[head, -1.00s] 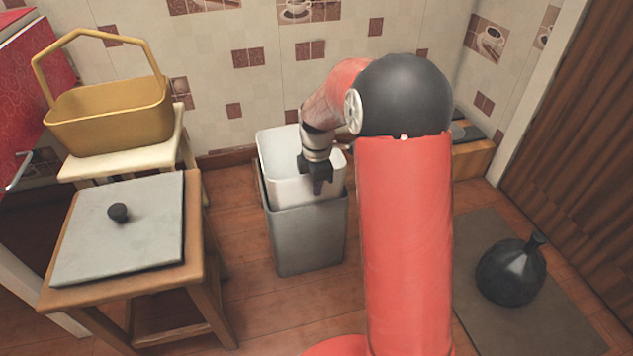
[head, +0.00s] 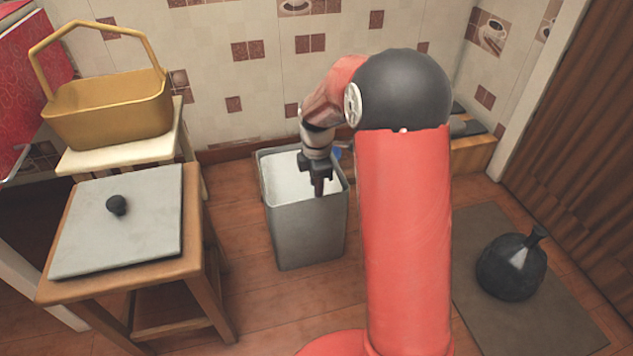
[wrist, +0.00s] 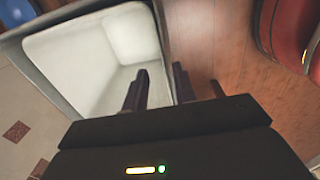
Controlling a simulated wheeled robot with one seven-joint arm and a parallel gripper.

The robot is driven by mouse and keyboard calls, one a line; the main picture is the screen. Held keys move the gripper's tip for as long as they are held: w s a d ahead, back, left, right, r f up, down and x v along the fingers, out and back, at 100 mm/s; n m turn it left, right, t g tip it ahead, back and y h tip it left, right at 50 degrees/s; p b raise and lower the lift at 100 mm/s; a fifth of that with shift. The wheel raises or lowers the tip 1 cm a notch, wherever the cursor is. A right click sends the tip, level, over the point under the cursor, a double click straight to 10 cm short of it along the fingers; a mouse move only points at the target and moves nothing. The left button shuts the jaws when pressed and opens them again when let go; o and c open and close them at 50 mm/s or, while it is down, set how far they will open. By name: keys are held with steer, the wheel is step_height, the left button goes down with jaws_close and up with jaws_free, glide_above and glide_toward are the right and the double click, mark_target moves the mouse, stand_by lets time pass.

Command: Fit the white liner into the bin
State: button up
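The grey bin (head: 308,238) stands on the floor against the tiled wall. The white liner (head: 284,178) sits down inside it, its walls within the bin's rim. In the wrist view the liner's white inside (wrist: 85,62) looks empty, and the bin's rim (wrist: 160,35) runs around it. My gripper (head: 319,188) is at the bin's front right rim. In the wrist view its two fingers (wrist: 160,88) are apart, one over the liner's inside and one outside the bin wall.
A grey lid (head: 145,222) with a black knob lies on a wooden stool left of the bin. A yellow basket (head: 110,112) stands on a stool behind. A black bag (head: 511,268) lies on a mat at right. Something blue (head: 337,154) shows behind the bin.

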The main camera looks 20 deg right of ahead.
steer(key=shift+r, duration=0.15)
steer(key=s+a+r+m+t+p, duration=0.1)
steer(key=s+r+m+p, duration=0.4)
steer(key=r, duration=0.7)
steer(key=s+r+m+t+p, duration=0.1)
steer(key=s+r+m+p, duration=0.2)
steer(key=s+r, duration=0.7)
steer(key=s+r+m+t+p, duration=0.3)
steer(key=s+r+m+p, duration=0.2)
steer(key=s+r+m, duration=0.3)
steer(key=s+m, duration=0.2)
steer(key=s, duration=0.2)
steer(key=shift+s+a, duration=0.2)
steer(key=shift+a, duration=0.2)
